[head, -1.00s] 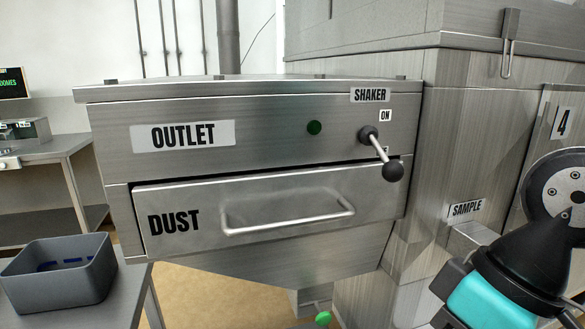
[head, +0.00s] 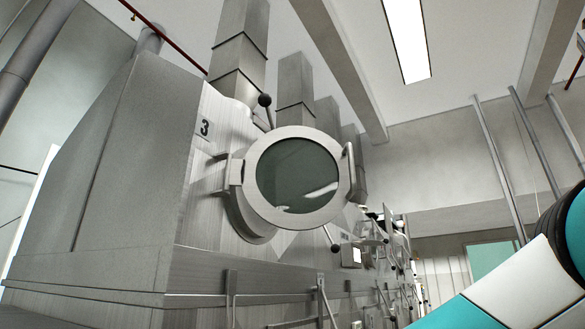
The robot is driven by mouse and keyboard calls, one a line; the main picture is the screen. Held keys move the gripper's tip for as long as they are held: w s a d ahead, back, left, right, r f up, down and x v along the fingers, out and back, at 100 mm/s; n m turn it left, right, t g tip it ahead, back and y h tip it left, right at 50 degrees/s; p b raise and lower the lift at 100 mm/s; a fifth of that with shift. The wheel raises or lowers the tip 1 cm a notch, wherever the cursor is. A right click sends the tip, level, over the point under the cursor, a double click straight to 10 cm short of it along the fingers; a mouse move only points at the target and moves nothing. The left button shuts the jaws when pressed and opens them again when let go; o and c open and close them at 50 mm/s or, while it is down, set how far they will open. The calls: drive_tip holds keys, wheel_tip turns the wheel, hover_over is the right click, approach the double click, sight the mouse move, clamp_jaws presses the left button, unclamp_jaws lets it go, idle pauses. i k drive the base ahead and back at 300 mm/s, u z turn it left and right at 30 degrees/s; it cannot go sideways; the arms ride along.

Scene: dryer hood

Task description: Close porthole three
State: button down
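Porthole three's round door (head: 298,178) has dark glass in a metal ring and stands in the upper middle of the head view, beside the number 3 label (head: 204,128). It stands open, swung out from its round seat (head: 242,215) on the hood wall. Its hinge (head: 232,174) is on the left, and a bar handle (head: 349,172) is on its right edge. The door hides most of the opening. My arm shows at the lower right, apart from the door in the picture. My gripper is out of view.
A lever with a black ball (head: 265,101) rises above the door. More levers and fittings (head: 375,245) stick out along the hood farther back. Latches (head: 322,295) line the lower ledge. Open space shows right of the door.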

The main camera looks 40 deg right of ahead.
sight(297, 178)
drive_tip(key=z, duration=2.05)
drive_tip(key=k, duration=0.55)
drive_tip(key=u, duration=0.8)
